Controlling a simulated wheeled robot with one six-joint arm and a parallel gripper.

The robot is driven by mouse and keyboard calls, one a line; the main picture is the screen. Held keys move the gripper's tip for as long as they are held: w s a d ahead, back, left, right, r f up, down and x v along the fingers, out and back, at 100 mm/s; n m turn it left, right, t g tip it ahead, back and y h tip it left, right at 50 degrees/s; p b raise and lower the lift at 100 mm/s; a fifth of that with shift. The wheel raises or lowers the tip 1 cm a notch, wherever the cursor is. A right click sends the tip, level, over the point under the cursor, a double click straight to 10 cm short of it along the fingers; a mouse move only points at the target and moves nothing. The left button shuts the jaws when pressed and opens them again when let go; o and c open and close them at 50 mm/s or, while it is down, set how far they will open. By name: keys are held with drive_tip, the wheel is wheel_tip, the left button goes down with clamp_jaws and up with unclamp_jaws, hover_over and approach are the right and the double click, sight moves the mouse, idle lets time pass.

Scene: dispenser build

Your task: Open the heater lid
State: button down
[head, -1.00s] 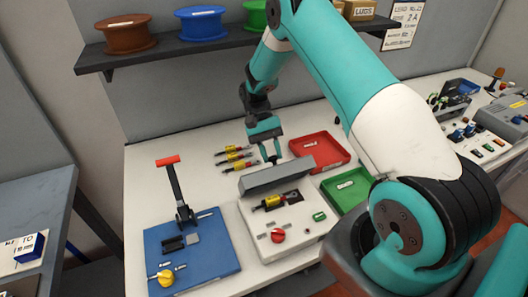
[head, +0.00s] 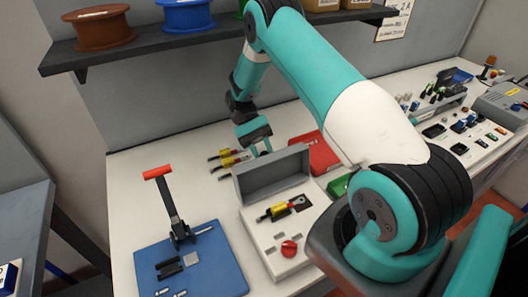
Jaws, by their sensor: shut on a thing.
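The heater (head: 262,236) is a white box on the bench with a red knob (head: 289,248) on its front. Its grey lid (head: 272,175) stands raised at the back, with its hollow inner side facing me. A yellow and red piece with a dark end (head: 278,212) lies in the uncovered top, beside a dark opening (head: 300,203). My gripper (head: 262,151) is at the lid's upper edge, shut on the lid; its fingertips are partly hidden behind it.
A blue board (head: 190,265) with an upright red-handled lever (head: 168,195) stands to the left. Several yellow-sleeved pieces (head: 228,160) lie behind. A red tray (head: 318,152) and a green tray (head: 340,185) are at the right, partly behind my arm. A spool shelf (head: 150,45) hangs above.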

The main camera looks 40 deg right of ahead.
drive_tip(key=shift+a+f, duration=0.2)
drive_tip(key=shift+f, duration=0.05)
drive_tip(key=c, duration=1.2)
unclamp_jaws()
drive_tip(key=o, duration=0.4)
drive_tip(key=shift+a, duration=0.15)
drive_tip(key=shift+c, duration=0.2)
drive_tip(key=shift+d+r, duration=0.1)
drive_tip(key=shift+d, duration=0.1)
drive_tip(key=shift+r, duration=0.1)
